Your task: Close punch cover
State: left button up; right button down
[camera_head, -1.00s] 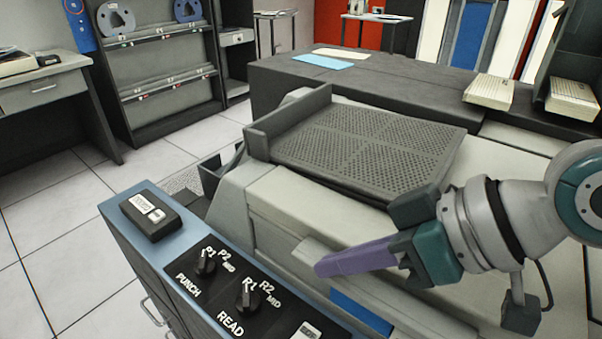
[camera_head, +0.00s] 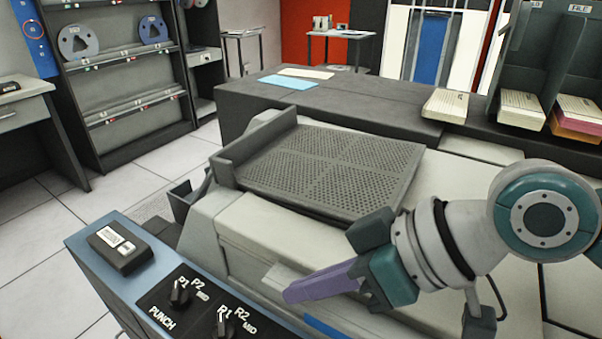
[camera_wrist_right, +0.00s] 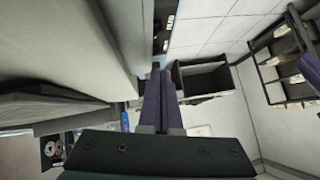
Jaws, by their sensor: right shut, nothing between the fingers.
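The card punch machine stands in front of me in the head view, with a beige cover (camera_head: 290,248) and a dark perforated tray (camera_head: 335,170) on top. My right gripper (camera_head: 295,291) has purple fingers and is shut and empty. It is at the front of the cover, by its near edge. I cannot tell whether it touches the cover. In the right wrist view the fingers (camera_wrist_right: 160,95) lie together beside a large pale panel. The cover looks lowered over the front, but the gripper hides part of its edge. My left gripper is not in view.
Card stacks (camera_head: 445,105) lie at the back right. Shelves (camera_head: 125,80) stand at the back left, with clear tiled floor before them.

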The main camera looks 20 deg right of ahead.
notch_tip(320, 180, up, 4)
jog(key=shift+f+p, duration=0.15)
jog(key=shift+p, duration=0.75)
jog(key=shift+s+d+r+b, duration=0.3)
jog(key=shift+s+d, duration=0.3)
jog(key=shift+d, duration=0.2)
jog(key=s+d+r+m+g+h+p, duration=0.1)
jog(key=s+d+r+m+h+p, duration=0.25)
jog(key=s, duration=0.45)
jog(key=s+d+r+m+g+h+p, duration=0.1)
jog(key=s+d+r+m+h+p, duration=0.15)
jog(key=s+d+h+p, duration=0.4)
pick_arm(q)
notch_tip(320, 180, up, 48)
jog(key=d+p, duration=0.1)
jog(key=p, duration=3.3)
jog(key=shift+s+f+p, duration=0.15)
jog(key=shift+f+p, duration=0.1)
jog(key=shift+p, duration=0.15)
pick_arm(e)
notch_tip(320, 180, up, 38)
jog(key=a+n+y, duration=0.1)
jog(key=y, duration=0.1)
jog(key=shift+s+a+f+y, duration=0.25)
jog(key=shift+s+a+y, duration=0.05)
jog(key=shift+s+a, duration=0.05)
